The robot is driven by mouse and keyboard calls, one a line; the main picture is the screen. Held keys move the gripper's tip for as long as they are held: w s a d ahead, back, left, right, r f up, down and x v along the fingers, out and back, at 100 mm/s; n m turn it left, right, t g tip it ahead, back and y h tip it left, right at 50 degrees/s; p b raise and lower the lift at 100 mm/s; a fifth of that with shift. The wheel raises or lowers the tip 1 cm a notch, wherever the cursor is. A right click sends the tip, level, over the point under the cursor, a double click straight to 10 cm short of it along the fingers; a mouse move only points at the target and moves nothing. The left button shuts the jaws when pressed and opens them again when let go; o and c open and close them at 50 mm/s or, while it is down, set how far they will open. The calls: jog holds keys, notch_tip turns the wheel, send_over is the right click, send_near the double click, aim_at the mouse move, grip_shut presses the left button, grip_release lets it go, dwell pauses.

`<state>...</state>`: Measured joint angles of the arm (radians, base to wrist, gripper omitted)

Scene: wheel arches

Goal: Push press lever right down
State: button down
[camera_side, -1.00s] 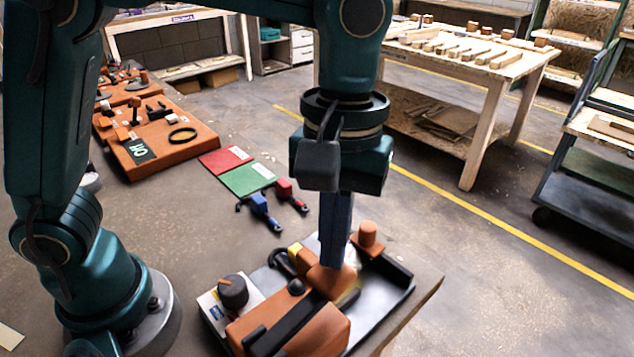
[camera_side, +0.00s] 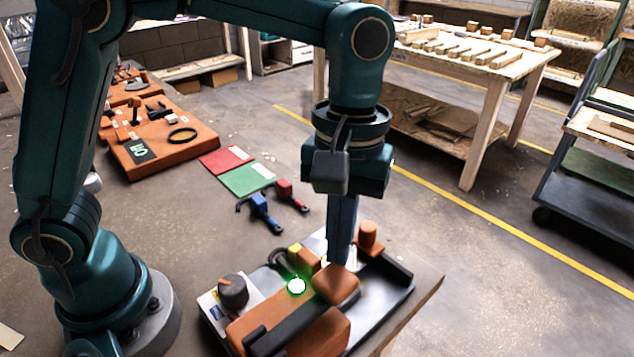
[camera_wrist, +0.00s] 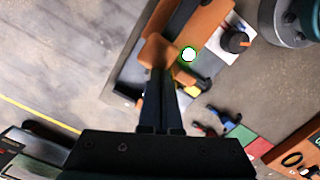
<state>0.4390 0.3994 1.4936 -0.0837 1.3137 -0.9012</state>
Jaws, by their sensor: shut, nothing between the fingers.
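The press is an orange body (camera_side: 322,338) on a grey base plate. Its lever is a black bar (camera_side: 297,326) with an orange block (camera_side: 335,284) at its end; the bar lies low along the body. In the wrist view the orange block (camera_wrist: 157,50) is just beyond my fingertips. My gripper (camera_side: 341,264) is shut and empty, pointing down at the block's back edge. I cannot tell whether the tips touch it. A round lamp (camera_side: 296,286) beside the lever glows green; it also shows in the wrist view (camera_wrist: 188,54).
A dark dial (camera_side: 233,291) stands left of the press. An orange cylinder (camera_side: 367,233) and a black rail (camera_side: 390,266) stand behind and right. Blue (camera_side: 259,212) and red (camera_side: 290,195) tools lie behind, near a green mat (camera_side: 247,178).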

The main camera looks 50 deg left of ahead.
jog(key=shift+w+a+r, duration=0.1)
jog(key=shift+w+a, duration=0.05)
jog(key=shift+w, duration=0.15)
jog(key=shift+r, duration=0.1)
jog(key=shift+w+a+r, duration=0.1)
jog(key=shift+r, duration=1.15)
jog(key=shift+w+r, duration=0.1)
jog(key=shift+r, duration=1.1)
